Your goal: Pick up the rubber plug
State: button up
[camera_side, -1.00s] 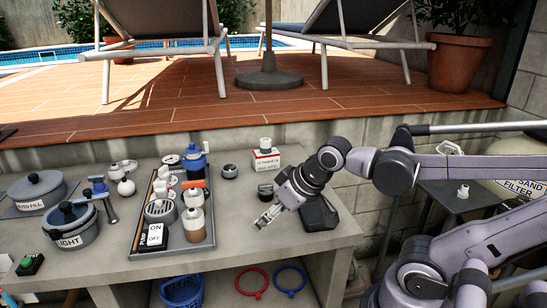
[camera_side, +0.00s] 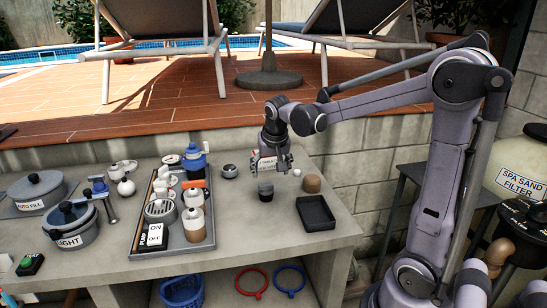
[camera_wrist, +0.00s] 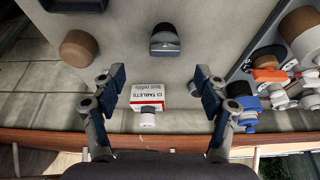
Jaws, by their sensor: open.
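A small dark grey tapered piece, which looks like the rubber plug (camera_side: 265,192), stands on the grey bench in the side view. It also shows in the wrist view (camera_wrist: 165,40), above and between the fingertips in the picture. My gripper (camera_side: 272,165) points down, behind the plug as seen from the side and apart from it. In the wrist view its two fingers (camera_wrist: 160,86) are spread wide with nothing held. The white tablets box (camera_wrist: 148,94) lies between the fingers in that view, partly hidden behind my gripper in the side view.
A brown rounded piece (camera_side: 312,184) and a black tray (camera_side: 316,229) lie right of the plug. A small white piece (camera_side: 297,172) is nearby. Bare bench lies in front of the plug.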

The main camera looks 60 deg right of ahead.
aim_at(266, 185)
jog(key=x, duration=0.4)
jog(key=shift+w+f, duration=0.1)
jog(key=shift+w, duration=0.05)
jog(key=w+f, duration=0.1)
jog(key=d+f, duration=0.1)
jog(key=f, duration=0.1)
jog(key=shift+w, duration=0.4)
jog(key=shift+x, duration=0.75)
jog(key=shift+a, duration=0.1)
jog(key=c, duration=1.2)
